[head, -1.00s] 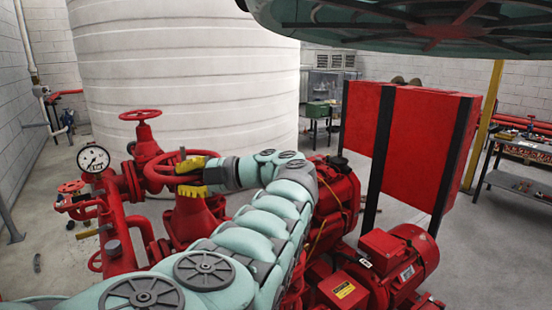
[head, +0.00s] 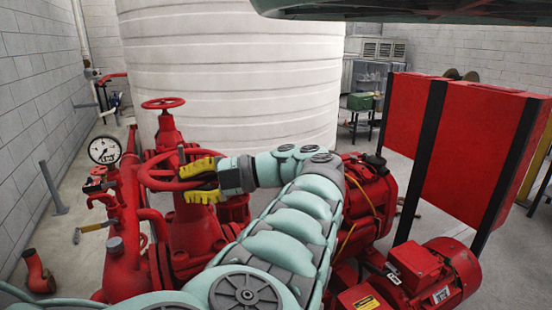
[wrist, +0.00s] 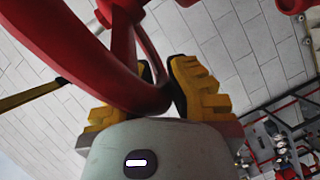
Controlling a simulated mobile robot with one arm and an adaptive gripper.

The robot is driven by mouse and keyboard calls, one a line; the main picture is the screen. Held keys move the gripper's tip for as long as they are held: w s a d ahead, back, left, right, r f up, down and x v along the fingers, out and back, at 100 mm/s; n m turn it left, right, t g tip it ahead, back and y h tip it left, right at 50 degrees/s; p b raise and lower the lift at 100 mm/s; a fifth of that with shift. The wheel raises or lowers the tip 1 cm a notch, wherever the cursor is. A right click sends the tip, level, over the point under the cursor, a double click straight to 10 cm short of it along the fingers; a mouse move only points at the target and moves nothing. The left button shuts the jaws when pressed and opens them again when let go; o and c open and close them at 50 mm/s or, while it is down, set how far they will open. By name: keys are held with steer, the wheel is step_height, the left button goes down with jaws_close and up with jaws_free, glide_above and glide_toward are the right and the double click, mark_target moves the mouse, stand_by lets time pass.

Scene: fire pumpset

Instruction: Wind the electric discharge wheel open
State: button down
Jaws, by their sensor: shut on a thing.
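The red discharge handwheel (head: 158,180) sits on the red valve in the left middle of the head view. My gripper (head: 202,180), with yellow fingers, is at the right side of its rim, shut on it. In the wrist view the red rim (wrist: 140,92) passes between the two yellow fingers of my gripper (wrist: 160,100). One finger is partly hidden behind the rim there. The far contact is hard to see.
A second red handwheel (head: 163,103) stands higher behind. A pressure gauge (head: 105,150) and red pipes are to the left. A red motor (head: 430,275) and a red cabinet (head: 470,140) stand to the right. A large white tank (head: 230,70) fills the back.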

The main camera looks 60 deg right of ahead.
steer(key=shift+s+r, duration=0.15)
steer(key=c, duration=0.9)
jaws_free()
